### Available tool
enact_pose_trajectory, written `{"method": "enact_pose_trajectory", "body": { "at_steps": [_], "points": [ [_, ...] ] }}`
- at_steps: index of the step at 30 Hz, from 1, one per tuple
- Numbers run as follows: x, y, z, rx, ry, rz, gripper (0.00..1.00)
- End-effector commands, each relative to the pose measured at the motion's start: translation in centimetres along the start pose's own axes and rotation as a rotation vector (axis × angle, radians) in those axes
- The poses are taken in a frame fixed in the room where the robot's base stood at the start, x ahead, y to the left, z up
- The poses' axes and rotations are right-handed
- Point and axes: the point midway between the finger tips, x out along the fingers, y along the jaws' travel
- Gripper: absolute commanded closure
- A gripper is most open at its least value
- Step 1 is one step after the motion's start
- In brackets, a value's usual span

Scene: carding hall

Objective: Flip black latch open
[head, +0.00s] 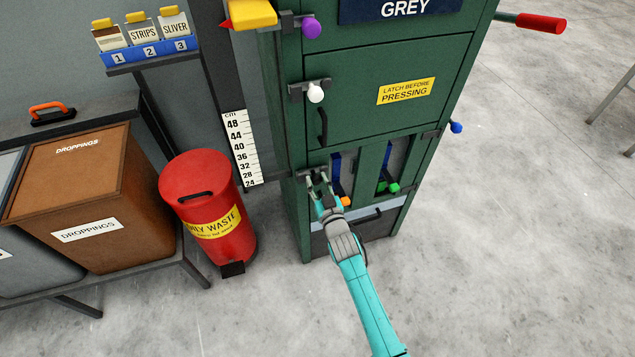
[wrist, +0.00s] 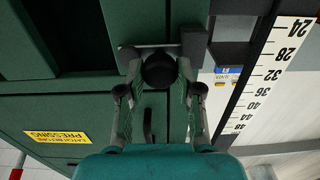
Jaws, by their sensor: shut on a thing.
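The black latch shows in the wrist view as a round black knob (wrist: 159,71) on a flat dark bar across the green cabinet's door edge. My gripper (wrist: 158,80) has one finger on each side of the knob and is shut on it. In the head view my gripper (head: 319,183) reaches the left front edge of the green cabinet (head: 365,130), below the upper door. There the fingers hide the black knob, and only a bit of the latch's grey bar (head: 306,174) shows.
A white-knobbed latch (head: 315,94) and a purple knob (head: 311,29) sit higher on the same edge. An orange-tipped lever (head: 345,201) and a green-tipped lever (head: 389,187) are close to the right of my gripper. A red bin (head: 203,205) stands left.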

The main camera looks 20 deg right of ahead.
Motion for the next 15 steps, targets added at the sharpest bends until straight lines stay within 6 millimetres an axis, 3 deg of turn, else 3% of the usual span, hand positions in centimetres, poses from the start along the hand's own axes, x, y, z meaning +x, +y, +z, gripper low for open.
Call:
{"method": "enact_pose_trajectory", "body": {
  "at_steps": [15],
  "points": [
    [0.0, 0.01, -0.52, 0.127, 0.003, 0.002, 1.0]
  ]
}}
